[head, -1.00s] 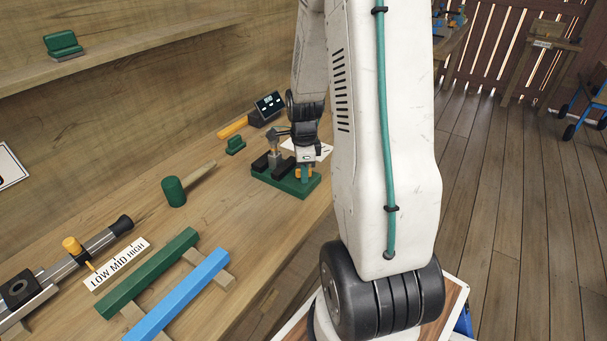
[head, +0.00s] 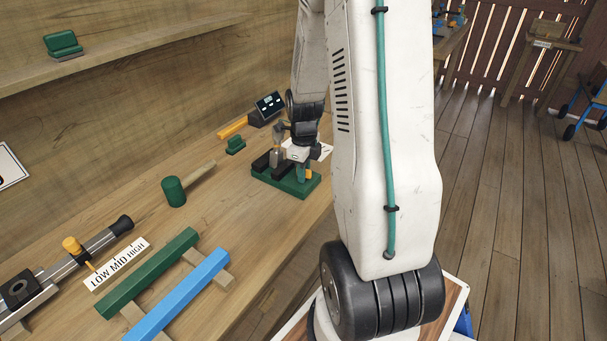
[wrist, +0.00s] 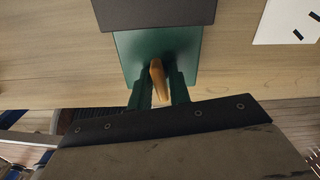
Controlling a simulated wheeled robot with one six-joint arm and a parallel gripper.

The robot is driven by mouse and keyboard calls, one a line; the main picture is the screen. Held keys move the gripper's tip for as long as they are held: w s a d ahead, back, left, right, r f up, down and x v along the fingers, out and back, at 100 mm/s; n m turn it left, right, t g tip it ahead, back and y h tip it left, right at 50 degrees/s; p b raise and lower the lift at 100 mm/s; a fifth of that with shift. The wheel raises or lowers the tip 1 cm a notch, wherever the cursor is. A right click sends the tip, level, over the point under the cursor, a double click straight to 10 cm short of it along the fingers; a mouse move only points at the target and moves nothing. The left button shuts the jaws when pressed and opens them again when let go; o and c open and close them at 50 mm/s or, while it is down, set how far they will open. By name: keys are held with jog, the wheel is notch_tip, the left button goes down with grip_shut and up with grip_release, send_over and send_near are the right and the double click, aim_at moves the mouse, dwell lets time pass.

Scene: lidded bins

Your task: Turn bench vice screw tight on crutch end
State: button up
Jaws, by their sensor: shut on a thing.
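The bench vice has a green base (head: 270,181) and dark jaws (head: 261,162); it sits near the bench's front edge in the head view. A grey upright piece (head: 277,156), perhaps the crutch end, stands at the jaws, partly hidden by my wrist. My gripper (head: 304,173) is at the right side of the vice, pointing down. In the wrist view my green fingers (wrist: 159,92) are shut on the orange screw handle (wrist: 157,77), above the green base (wrist: 140,50). A dark jaw (wrist: 155,12) lies at the top edge. The jaws' grip is hidden there.
A green mallet (head: 174,191), a small green block (head: 235,145) and a dark display box (head: 269,106) stand on the bench. Green (head: 150,272) and blue (head: 180,294) bars lie nearer. The bench between mallet and vice is clear.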

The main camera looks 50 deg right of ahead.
jog(key=o, duration=0.6)
jog(key=shift+c, duration=0.2)
jog(key=shift+r, duration=2.5)
